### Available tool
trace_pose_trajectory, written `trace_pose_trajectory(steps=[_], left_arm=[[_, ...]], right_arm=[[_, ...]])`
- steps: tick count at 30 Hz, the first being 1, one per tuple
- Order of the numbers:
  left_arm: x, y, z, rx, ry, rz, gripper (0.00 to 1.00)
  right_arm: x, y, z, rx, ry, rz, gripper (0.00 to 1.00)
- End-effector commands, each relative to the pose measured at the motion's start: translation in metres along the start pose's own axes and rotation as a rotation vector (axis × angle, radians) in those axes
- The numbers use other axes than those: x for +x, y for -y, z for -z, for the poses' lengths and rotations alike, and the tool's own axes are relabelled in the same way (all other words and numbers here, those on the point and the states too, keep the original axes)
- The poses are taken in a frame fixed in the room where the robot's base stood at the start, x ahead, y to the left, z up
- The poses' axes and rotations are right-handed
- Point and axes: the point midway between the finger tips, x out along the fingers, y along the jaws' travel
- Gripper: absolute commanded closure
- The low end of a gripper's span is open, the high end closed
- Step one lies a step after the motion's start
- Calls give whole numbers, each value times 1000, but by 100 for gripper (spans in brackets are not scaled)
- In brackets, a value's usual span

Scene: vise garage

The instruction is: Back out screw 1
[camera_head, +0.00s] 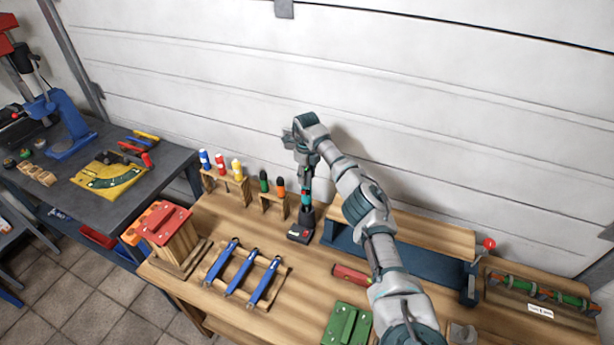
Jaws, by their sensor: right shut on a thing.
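My right arm comes in from the lower right and bends down at its wrist. My right gripper (306,184) is shut on a dark upright power tool (300,233), which looks like a cordless screwdriver with a wide black and red base. The base is at or just above the wooden bench (225,312); I cannot tell whether it touches. The fingers and the upper part of the tool overlap, so the exact hold is hard to see. I cannot make out screw 1. My left gripper is not in view.
A blue vise-like fixture (345,240) with a wooden board lies right of the tool. Small wooden stands (226,186) hold several coloured-handled items to its left. Blue clamps (262,283), a red block (165,225) and a green block (346,325) are nearer.

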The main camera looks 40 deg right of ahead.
Motion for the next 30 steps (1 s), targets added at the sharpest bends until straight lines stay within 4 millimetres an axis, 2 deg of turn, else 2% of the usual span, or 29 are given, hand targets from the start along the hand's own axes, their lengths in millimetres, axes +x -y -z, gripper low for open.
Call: trace_pose_trajectory(steps=[1,21,30], left_arm=[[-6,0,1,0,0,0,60],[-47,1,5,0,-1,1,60],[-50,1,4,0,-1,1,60]], right_arm=[[-7,0,0,0,2,1,97],[-51,0,0,0,2,1,97],[-53,0,0,0,2,0,97]])
